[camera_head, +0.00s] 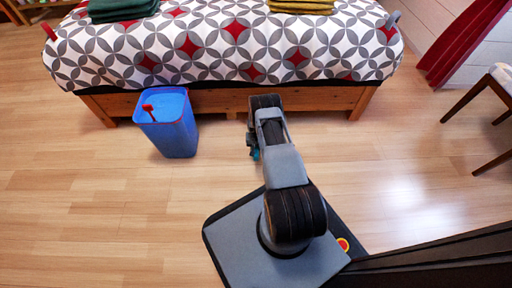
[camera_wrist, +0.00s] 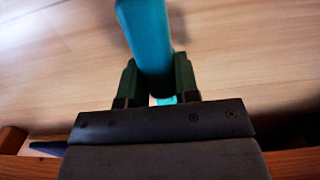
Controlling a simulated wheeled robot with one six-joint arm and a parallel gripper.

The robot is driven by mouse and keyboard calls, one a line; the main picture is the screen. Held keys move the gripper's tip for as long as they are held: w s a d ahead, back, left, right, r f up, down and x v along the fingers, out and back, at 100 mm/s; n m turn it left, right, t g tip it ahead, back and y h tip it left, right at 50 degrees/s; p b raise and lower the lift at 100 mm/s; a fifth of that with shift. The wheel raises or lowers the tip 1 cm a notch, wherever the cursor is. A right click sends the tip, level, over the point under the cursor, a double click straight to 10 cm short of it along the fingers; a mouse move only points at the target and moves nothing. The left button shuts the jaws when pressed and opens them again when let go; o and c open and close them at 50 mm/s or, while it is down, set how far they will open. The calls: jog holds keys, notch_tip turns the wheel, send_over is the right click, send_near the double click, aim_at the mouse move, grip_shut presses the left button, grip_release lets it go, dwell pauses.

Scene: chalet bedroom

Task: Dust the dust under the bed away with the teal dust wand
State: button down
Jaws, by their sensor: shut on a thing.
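My gripper (camera_wrist: 158,82) is shut on the teal dust wand (camera_wrist: 148,35), which runs from between the fingers to the top edge of the wrist view. In the head view my gripper (camera_head: 252,146) is low at the near side of the bed (camera_head: 230,42), and only a small teal bit of the wand (camera_head: 255,154) shows beside it. The bed has a wooden frame and a patterned cover in white, grey and red. The floor under the bed is mostly hidden in the head view. I cannot make out any dust in either view.
A blue bin (camera_head: 176,137) with a red item in it stands on the floor left of my arm, by the bed frame. A chair (camera_head: 498,82) and a red curtain (camera_head: 455,42) are at the right. Folded green cloths (camera_head: 122,10) lie on the bed. Wooden floor (camera_head: 90,200) is clear at the left.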

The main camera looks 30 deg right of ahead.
jog(key=shift+f, duration=0.25)
jog(key=shift+w+a, duration=0.1)
dwell(0.3)
jog(key=shift+w+a, duration=0.55)
jog(key=shift+a, duration=0.45)
jog(key=shift+w+a, duration=0.55)
jog(key=shift+a, duration=0.45)
jog(key=shift+w+a, duration=0.55)
jog(key=shift+a, duration=0.45)
jog(key=shift+s+d, duration=0.6)
jog(key=shift+d, duration=0.45)
jog(key=shift+s+d, duration=0.55)
jog(key=shift+d, duration=0.45)
jog(key=shift+s+d, duration=0.6)
jog(key=shift+d, duration=0.45)
jog(key=shift+w+a+f, duration=0.1)
jog(key=shift+w+a, duration=0.5)
jog(key=shift+a, duration=0.45)
jog(key=shift+w+a, duration=0.6)
jog(key=shift+a, duration=0.45)
jog(key=shift+w+a+f, duration=0.1)
jog(key=shift+w+a, duration=0.5)
jog(key=shift+a, duration=0.45)
jog(key=shift+r, duration=0.35)
